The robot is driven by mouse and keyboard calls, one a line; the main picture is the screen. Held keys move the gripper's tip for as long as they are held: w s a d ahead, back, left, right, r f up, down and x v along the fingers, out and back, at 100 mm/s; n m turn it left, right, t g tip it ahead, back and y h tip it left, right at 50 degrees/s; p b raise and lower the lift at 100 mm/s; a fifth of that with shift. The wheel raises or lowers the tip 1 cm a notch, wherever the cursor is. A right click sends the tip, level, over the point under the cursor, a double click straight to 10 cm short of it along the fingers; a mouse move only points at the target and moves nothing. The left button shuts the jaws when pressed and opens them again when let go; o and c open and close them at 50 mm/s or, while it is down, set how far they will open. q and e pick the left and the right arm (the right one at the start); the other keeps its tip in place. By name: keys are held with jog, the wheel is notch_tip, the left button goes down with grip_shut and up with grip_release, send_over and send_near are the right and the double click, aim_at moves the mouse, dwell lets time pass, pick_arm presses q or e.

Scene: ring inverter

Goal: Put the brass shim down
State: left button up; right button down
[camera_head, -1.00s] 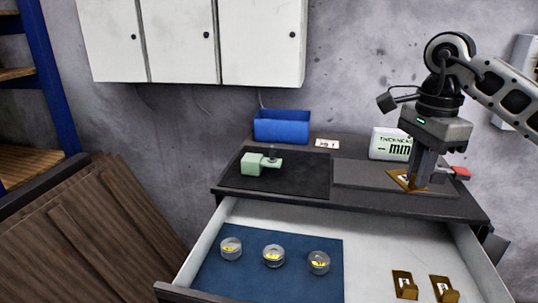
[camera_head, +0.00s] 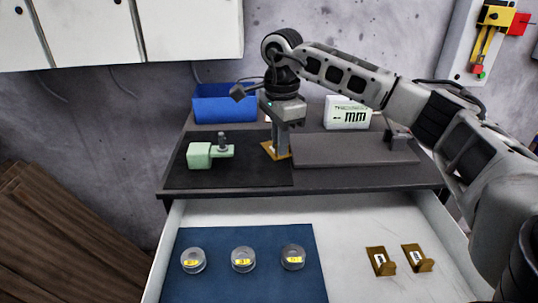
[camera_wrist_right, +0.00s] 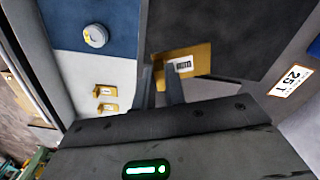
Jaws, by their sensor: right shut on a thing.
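A brass shim (camera_head: 268,151) with a white label is between the fingers of my right gripper (camera_head: 281,148), which is shut on it. In the head view it is at the right edge of the black mat (camera_head: 235,178), beside the grey plate (camera_head: 355,150). I cannot tell whether it touches the surface. In the right wrist view the shim (camera_wrist_right: 198,58) shows flat beyond the fingers (camera_wrist_right: 160,85), label up. Two more brass shims (camera_head: 376,257) (camera_head: 414,253) lie in the open drawer. My left gripper is not in view.
A green fixture (camera_head: 201,155) stands on the mat's left part. Behind are a blue bin (camera_head: 222,108) and a white thickness display (camera_head: 346,115). Three round containers (camera_head: 243,259) sit on the drawer's blue liner (camera_head: 215,240). The mat's front is clear.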

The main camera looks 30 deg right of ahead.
aim_at(270, 154)
jog(key=shift+w+a+f, duration=0.3)
jog(key=shift+w+f, duration=0.1)
jog(key=shift+f, duration=0.1)
jog(key=shift+w+a+f, duration=0.25)
jog(key=shift+w+f, duration=0.1)
jog(key=shift+f, duration=0.15)
jog(key=shift+w+a+f+p, duration=0.15)
jog(key=shift+f+p, duration=0.5)
jog(key=shift+f, duration=1.2)
jog(key=shift+f, duration=0.2)
jog(key=c, duration=1.5)
grip_release()
jog(key=shift+o, duration=0.2)
jog(key=shift+r, duration=0.1)
notch_tip(270, 154, up, 12)
jog(key=b, duration=0.1)
jog(key=shift+r+b, duration=0.15)
jog(key=shift+b, duration=0.15)
